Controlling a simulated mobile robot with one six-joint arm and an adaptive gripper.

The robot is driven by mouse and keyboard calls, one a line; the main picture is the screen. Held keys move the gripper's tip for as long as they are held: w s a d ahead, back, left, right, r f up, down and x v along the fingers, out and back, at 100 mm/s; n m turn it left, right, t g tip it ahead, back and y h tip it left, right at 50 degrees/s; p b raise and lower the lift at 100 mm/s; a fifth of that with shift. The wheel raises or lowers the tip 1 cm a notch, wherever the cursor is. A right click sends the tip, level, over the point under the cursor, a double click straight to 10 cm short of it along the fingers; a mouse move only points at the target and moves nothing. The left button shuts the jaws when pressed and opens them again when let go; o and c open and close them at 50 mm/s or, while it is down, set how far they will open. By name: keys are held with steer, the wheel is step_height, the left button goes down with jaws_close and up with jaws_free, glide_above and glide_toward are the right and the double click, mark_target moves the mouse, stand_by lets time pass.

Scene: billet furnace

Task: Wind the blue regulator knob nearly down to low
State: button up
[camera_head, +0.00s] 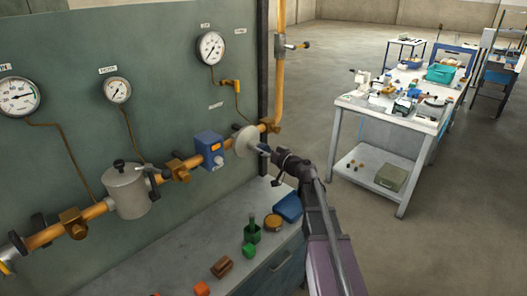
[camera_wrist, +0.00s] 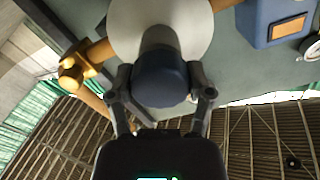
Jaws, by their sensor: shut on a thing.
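The blue regulator knob (camera_wrist: 160,80) sits in front of a pale round regulator body (camera_head: 245,141) on the orange pipe. In the wrist view my gripper (camera_wrist: 163,92) has a finger on each side of the knob and is shut on it. In the head view my gripper (camera_head: 267,151) reaches the regulator from the right and hides most of the knob. I see no mark or scale that tells the knob's setting.
A blue box with an orange display (camera_head: 209,148) sits on the pipe just left of the regulator. Gauges, including one (camera_head: 211,48) above, hang on the green panel. Below, the bench (camera_head: 190,252) holds a green bottle (camera_head: 252,229), small blocks and a blue box (camera_head: 288,207).

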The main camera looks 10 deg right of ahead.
steer(key=n, duration=0.4)
steer(key=shift+n, duration=0.3)
steer(key=n, duration=0.4)
steer(key=shift+n, duration=0.3)
steer(key=n, duration=0.9)
steer(key=shift+n, duration=0.4)
steer(key=o, duration=1.1)
steer(key=shift+o, duration=0.2)
steer(key=shift+d, duration=0.1)
